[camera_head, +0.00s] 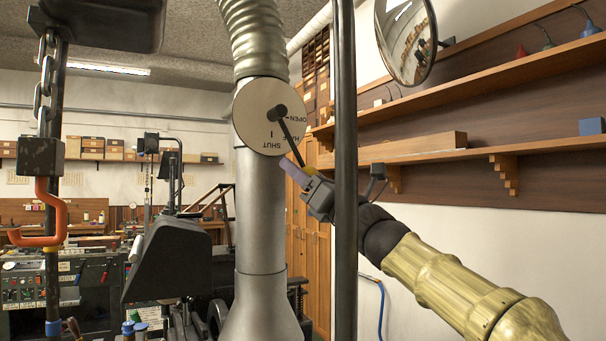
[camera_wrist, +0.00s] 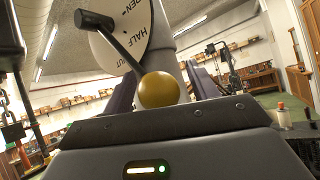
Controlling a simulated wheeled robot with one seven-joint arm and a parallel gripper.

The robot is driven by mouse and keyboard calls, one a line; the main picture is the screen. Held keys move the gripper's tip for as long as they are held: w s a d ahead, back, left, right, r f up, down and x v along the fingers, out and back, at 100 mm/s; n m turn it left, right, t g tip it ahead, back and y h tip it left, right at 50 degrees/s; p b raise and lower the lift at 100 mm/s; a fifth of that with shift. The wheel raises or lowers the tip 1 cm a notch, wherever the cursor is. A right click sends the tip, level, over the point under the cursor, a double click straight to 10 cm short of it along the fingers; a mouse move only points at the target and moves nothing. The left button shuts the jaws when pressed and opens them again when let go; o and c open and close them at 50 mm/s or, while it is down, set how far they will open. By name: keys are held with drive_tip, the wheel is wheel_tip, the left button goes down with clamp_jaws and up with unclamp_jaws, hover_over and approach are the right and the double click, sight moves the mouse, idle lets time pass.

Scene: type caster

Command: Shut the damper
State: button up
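The damper is a round pale dial (camera_head: 256,105) on a grey metal duct, marked OPEN, HALF and SHUT. Its dark lever (camera_head: 290,134) runs from the hub down to the right, passing near the HALF mark. In the wrist view the lever (camera_wrist: 120,52) crosses between HALF and SHUT and ends in a yellow ball knob (camera_wrist: 159,90). My gripper (camera_head: 293,172) is at the lever's lower end. In the wrist view the knob lies between my two purple fingers (camera_wrist: 163,88); whether they press on it is unclear. The knob is hidden in the head view.
A dark vertical post (camera_head: 345,240) stands in front of my wrist, close to the arm. The duct (camera_head: 259,210) runs down beside the gripper. A hanging orange hook (camera_head: 50,215) is at the left. Wooden shelves (camera_head: 480,80) line the right wall.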

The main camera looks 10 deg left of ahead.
drive_tip(key=b+v, duration=0.8)
drive_tip(key=v, duration=0.9)
drive_tip(key=shift+d, duration=0.2)
drive_tip(key=shift+f, duration=0.15)
drive_tip(key=shift+c, duration=0.5)
